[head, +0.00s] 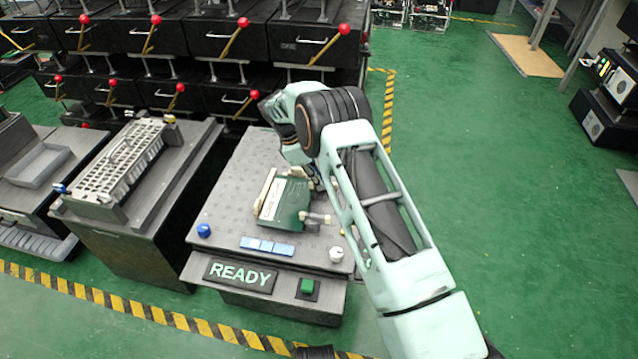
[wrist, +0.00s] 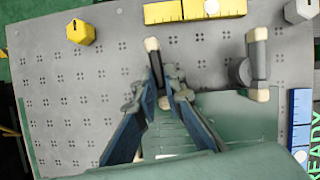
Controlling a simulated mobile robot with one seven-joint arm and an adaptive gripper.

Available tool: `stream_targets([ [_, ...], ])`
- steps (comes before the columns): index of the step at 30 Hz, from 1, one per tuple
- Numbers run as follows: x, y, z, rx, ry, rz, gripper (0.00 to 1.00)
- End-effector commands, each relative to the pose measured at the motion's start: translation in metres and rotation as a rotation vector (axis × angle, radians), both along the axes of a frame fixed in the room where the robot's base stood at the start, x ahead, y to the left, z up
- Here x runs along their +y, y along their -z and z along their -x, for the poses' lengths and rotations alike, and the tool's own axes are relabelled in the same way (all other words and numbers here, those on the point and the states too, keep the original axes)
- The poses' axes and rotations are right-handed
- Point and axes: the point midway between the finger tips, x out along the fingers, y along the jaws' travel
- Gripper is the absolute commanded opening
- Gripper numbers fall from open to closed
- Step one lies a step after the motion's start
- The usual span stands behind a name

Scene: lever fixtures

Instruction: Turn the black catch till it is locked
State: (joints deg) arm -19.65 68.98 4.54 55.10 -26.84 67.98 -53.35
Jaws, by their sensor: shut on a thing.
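The black catch (wrist: 154,55) is a short dark bar with cream ends, in the wrist view just beyond my fingertips. My gripper (wrist: 166,82) is shut on it, with the fingers on either side of its lower part. The green housing (wrist: 230,110) lies beside and below the catch; it also shows in the head view (head: 291,203). In the head view my gripper is mostly hidden behind my arm, and I cannot make out the catch there. I cannot tell whether the catch is locked.
A grey lever with cream ends (wrist: 258,65) stands right of the catch. A yellow block (wrist: 195,10) and yellow knob (wrist: 80,32) lie beyond. On the bench front are a blue knob (head: 204,230), white knob (head: 336,254) and READY sign (head: 240,275).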

Motion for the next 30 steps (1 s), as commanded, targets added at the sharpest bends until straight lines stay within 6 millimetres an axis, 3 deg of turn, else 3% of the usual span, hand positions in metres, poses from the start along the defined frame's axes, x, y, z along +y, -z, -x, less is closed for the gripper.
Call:
stream_targets([
  [12, 0.0008, 0.0014, -0.0003, 0.002, 0.157, -0.001, 0.00],
  [27, 0.0007, 0.0010, 0.0001, 0.002, 0.172, -0.001, 0.00],
  [28, 0.0007, 0.0012, 0.0001, 0.002, 0.172, -0.001, 0.13],
  [30, 0.0005, 0.0011, 0.0001, 0.003, 0.171, -0.001, 0.21],
])
